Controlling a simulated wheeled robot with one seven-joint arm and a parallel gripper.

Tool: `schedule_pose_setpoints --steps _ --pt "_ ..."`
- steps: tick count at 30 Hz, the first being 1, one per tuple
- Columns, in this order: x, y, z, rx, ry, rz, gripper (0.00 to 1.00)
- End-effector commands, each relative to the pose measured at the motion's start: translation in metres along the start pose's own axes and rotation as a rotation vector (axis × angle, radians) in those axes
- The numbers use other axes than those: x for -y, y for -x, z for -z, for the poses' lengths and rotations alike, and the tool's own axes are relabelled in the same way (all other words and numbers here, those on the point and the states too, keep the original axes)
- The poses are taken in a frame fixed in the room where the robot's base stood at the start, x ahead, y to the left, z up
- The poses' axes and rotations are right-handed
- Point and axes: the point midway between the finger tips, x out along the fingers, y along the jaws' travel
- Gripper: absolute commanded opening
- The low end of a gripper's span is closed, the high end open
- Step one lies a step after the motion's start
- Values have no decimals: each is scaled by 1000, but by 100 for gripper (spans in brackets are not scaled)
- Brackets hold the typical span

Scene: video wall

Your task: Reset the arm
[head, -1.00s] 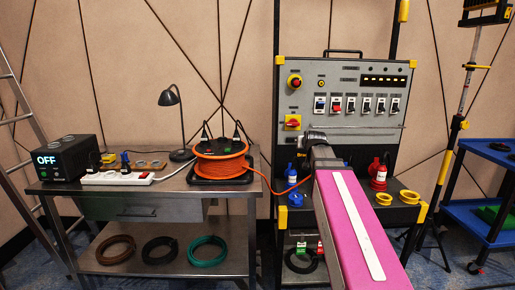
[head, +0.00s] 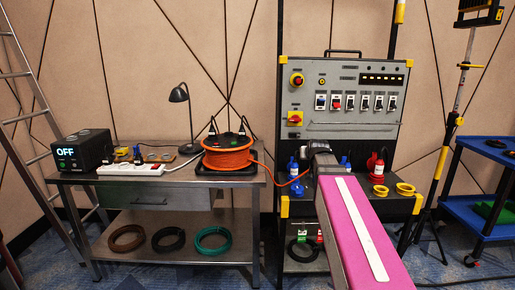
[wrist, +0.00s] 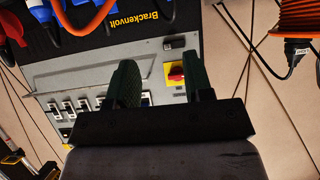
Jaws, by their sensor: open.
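My gripper (wrist: 158,78) is open, with two dark green fingers apart and nothing between them. In the wrist view the panel (wrist: 95,75) appears upside down beyond the fingers. Its red rotary switch on a yellow plate (wrist: 176,72) shows in line with the gap, behind it. In the head view my magenta arm with a white stripe reaches forward from the lower right. Its dark end (head: 320,150) is in front of the lower part of the grey panel (head: 345,130); the fingertips are not clear there. The red rotary switch (head: 295,118) shows at the panel's left.
Left of the arm stands a metal bench (head: 230,182) with an orange cable reel (head: 228,158), a desk lamp (head: 180,95), a white power strip (head: 130,170) and a black box reading OFF (head: 85,150). A ladder (head: 30,110) stands left, a blue cart (head: 475,215) right. Blue floor shows below.

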Motion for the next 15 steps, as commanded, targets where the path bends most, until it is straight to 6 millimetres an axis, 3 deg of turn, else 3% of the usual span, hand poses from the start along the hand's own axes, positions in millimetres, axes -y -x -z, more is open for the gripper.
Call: schedule_pose_setpoints --steps 8,11,15 --pt "8 -9 -73 169 -4 10 47" --pt "12 -10 -112 263 -6 14 47" --pt "19 -6 -184 438 -7 17 47"
